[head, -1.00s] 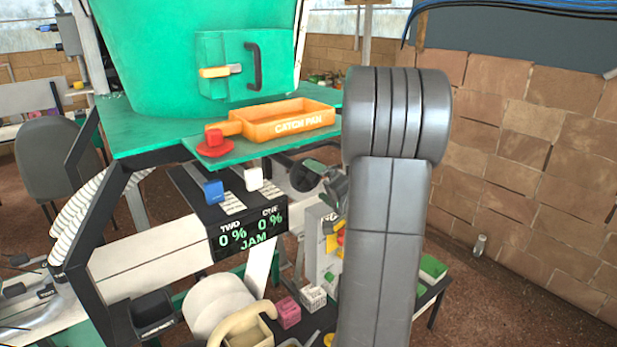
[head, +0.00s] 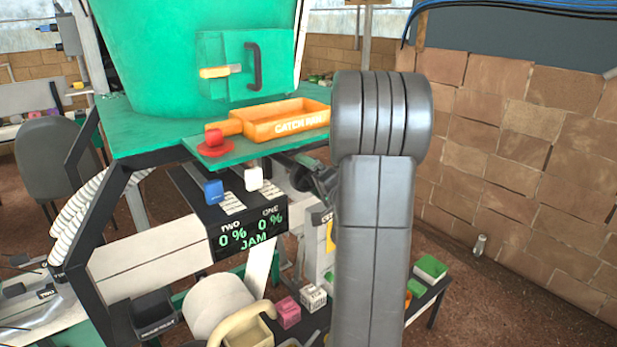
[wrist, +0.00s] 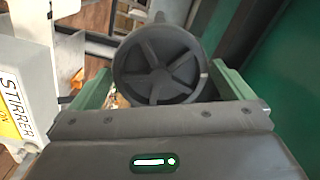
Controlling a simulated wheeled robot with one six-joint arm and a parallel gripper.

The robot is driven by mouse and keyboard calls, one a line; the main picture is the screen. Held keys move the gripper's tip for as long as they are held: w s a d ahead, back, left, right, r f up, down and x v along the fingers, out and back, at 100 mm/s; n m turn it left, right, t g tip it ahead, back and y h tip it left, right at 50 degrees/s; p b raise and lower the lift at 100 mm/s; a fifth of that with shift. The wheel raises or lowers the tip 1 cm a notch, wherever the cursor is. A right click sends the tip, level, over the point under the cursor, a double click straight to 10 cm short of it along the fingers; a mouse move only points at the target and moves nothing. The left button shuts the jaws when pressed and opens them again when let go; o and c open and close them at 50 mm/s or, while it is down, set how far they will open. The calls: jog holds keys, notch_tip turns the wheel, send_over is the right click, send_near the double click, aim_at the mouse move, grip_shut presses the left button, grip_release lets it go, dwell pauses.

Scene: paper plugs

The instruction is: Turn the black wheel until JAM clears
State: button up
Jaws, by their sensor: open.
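The black wheel (wrist: 158,64) is a round, spoked handwheel with a small pale mark on its right rim. In the wrist view it faces me, between the two green fingers of my gripper (wrist: 160,78). The fingers are apart, one on each side of the wheel; I cannot tell whether either touches it. In the head view the wheel (head: 301,178) is small and partly covered by my wrist. The black display (head: 248,232) shows TWO 0 %, ONE 0 % and JAM in green.
An orange catch pan (head: 285,120) and a red button (head: 214,140) sit on the green shelf above. Blue (head: 213,190) and white (head: 253,178) knobs stand above the display. A box labelled STIRRER (wrist: 22,95) is close at left in the wrist view.

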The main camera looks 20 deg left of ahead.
jog(key=c, duration=0.8)
jog(key=shift+f+n+b, duration=0.15)
jog(key=shift+n+b, duration=0.35)
jog(key=shift+b, duration=0.25)
jog(key=n+b, duration=0.3)
jog(key=shift+n, duration=0.4)
jog(key=n+b, duration=0.6)
jog(key=shift+n, duration=0.3)
jog(key=n+b, duration=0.6)
jog(key=shift+n, duration=0.3)
jog(key=n+b, duration=0.5)
jog(key=n, duration=0.1)
jog(key=shift+n, duration=0.6)
